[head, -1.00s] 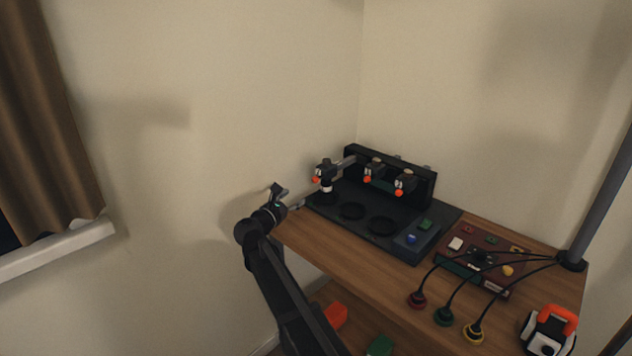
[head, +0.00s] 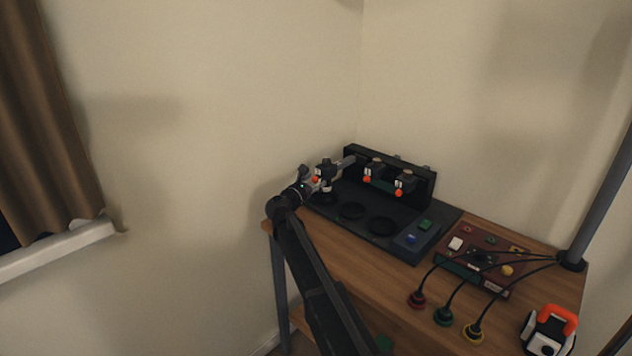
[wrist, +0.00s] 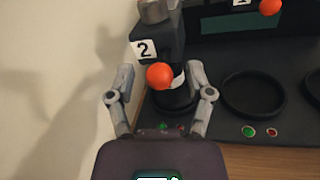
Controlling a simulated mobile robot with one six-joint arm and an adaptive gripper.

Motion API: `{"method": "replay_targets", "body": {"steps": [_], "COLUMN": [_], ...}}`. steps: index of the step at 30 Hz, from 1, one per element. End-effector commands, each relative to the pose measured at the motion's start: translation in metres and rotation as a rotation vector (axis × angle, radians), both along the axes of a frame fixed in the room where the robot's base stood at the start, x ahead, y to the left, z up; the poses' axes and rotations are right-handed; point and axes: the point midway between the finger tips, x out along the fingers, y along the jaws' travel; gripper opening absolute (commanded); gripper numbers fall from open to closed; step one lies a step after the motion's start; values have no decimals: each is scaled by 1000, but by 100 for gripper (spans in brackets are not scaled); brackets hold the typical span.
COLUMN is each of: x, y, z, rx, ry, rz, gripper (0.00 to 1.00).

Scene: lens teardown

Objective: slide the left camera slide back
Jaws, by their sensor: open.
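The left camera slide (head: 325,170) is a dark block on a metal rail, standing further forward from the black back panel than the other two. In the wrist view the slide (wrist: 155,42) carries a white "2" label and an orange ball knob (wrist: 160,76). A black round part with a white band (wrist: 176,98) is beneath it. My gripper (wrist: 160,72) is open, with one finger on each side of the orange knob and gaps showing on both sides. In the head view my gripper (head: 318,183) is at the front of the left slide and partly covers it.
Two more slides with orange knobs (head: 367,179) (head: 399,185) sit to the right, near the back panel (head: 418,180). Empty black rings (head: 382,227) lie on the base. A red box with cables (head: 480,262) is further right. The wall is close at left.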

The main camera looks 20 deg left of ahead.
Motion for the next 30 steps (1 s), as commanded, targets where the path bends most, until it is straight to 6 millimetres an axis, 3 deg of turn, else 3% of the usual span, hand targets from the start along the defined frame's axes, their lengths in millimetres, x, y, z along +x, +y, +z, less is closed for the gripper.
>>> {"method": "replay_targets", "body": {"steps": [11,15,18,30], "x": [2,2,2,5], "y": [-1,-1,-1,9], "z": [0,0,0,0], "rx": [0,0,0,0], "ry": [0,0,0,0], "rz": [0,0,0,14], "gripper": [64,23,0,0]}}
